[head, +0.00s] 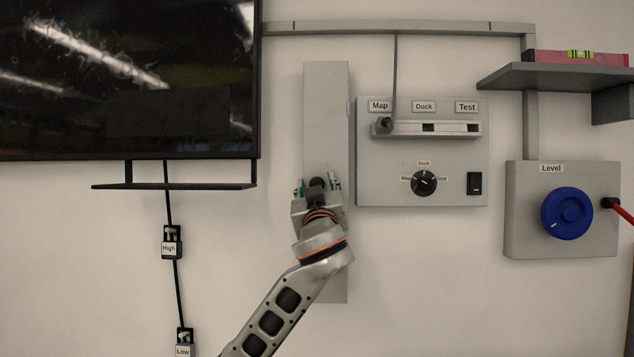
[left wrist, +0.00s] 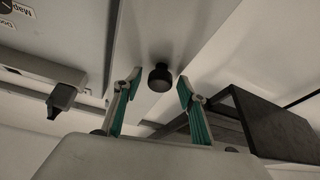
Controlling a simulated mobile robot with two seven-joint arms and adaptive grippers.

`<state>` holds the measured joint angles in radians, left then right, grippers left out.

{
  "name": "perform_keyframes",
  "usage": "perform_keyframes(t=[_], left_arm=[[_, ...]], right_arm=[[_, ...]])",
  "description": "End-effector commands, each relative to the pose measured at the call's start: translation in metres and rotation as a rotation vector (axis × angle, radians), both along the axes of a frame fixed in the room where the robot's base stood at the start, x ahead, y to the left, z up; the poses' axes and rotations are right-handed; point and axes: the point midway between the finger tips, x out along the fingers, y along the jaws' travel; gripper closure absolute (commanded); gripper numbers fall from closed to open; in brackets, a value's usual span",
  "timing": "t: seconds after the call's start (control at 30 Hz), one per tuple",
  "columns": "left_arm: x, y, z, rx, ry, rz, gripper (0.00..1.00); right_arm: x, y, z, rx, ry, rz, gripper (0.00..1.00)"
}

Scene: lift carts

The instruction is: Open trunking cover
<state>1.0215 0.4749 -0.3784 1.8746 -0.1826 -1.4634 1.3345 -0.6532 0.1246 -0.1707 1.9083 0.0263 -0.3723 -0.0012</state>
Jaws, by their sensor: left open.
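The trunking cover (head: 325,110) is a tall, narrow grey panel upright on the wall, left of the control box. A black round knob (head: 317,184) sits on it and also shows in the left wrist view (left wrist: 160,78). My left gripper (head: 317,187) is in front of the cover at the knob. In the left wrist view its two green-padded fingers (left wrist: 158,88) are spread on either side of the knob, with visible gaps; they do not appear to touch it. The cover looks closed flat against the wall. My right gripper is not in view.
A grey control box (head: 450,150) with Map, Dock and Test labels, a dial and a switch is just right of the cover. A Level box (head: 520,215) with a blue knob is farther right, below a shelf (head: 555,78). A large dark screen (head: 130,80) is on the left.

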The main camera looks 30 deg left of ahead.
Motion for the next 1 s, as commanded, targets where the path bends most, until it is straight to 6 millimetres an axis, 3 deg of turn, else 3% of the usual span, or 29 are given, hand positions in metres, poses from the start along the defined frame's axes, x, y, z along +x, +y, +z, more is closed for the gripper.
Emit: perform_keyframes(t=[0.27, 0.43, 1.0], left_arm=[[0.002, 0.001, 0.000, 0.001, 0.001, -0.001, 0.59], [0.002, 0.001, 0.000, 0.000, 0.001, 0.000, 1.00], [0.001, -0.003, -0.004, -0.007, 0.001, 0.070, 1.00]], right_arm=[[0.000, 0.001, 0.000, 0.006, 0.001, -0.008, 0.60], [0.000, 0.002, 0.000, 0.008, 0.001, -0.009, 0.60], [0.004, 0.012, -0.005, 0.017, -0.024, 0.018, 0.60]])
